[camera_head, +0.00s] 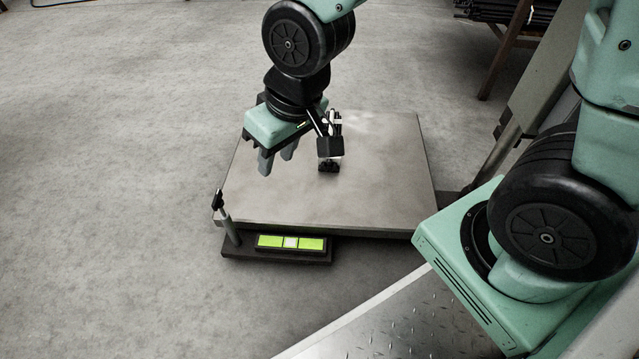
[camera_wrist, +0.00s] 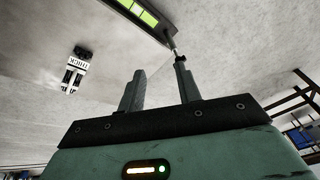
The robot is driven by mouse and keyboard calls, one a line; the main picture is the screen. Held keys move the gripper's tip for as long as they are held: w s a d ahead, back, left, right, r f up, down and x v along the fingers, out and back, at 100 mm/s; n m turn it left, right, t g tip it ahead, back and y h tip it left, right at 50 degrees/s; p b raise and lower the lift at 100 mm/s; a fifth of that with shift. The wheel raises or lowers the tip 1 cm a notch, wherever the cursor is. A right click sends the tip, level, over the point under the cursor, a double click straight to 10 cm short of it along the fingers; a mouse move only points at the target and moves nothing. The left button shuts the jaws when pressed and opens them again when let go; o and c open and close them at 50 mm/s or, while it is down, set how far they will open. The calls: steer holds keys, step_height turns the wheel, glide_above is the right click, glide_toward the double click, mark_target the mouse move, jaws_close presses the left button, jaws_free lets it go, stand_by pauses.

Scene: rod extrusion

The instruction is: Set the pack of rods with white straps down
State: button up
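A small black-and-white pack (camera_wrist: 74,73) with a lettered white part is on the bare metal plate in the wrist view, off to the left of my fingers and apart from them. In the head view, the pack (camera_head: 336,120) shows white bits at its upper part; a black wrist-mounted part hides its middle. Single rods and straps are too small to make out. My gripper (camera_head: 277,162) hangs over the left part of the plate, fingers pointing down. Its two fingers stand apart with nothing between them, as the wrist view (camera_wrist: 160,88) also shows.
The flat scale plate (camera_head: 400,185) is otherwise bare. A green-lit display (camera_head: 291,243) and a short post (camera_head: 228,220) stand at its front left edge. A dark rack with bundled bars (camera_head: 515,12) is at the back right. The floor to the left is clear.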

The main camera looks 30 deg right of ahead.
steer(key=s+r+n+g+h, duration=0.1)
steer(key=s+r+n+g, duration=0.1)
steer(key=s, duration=1)
step_height(320, 180, up, 3)
steer(key=shift+s+d+f+n+h, duration=0.1)
steer(key=shift+s+d+n+h, duration=0.15)
steer(key=shift+n, duration=0.55)
steer(key=shift+a, duration=0.1)
step_height(320, 180, up, 51)
steer(key=p, duration=5.1)
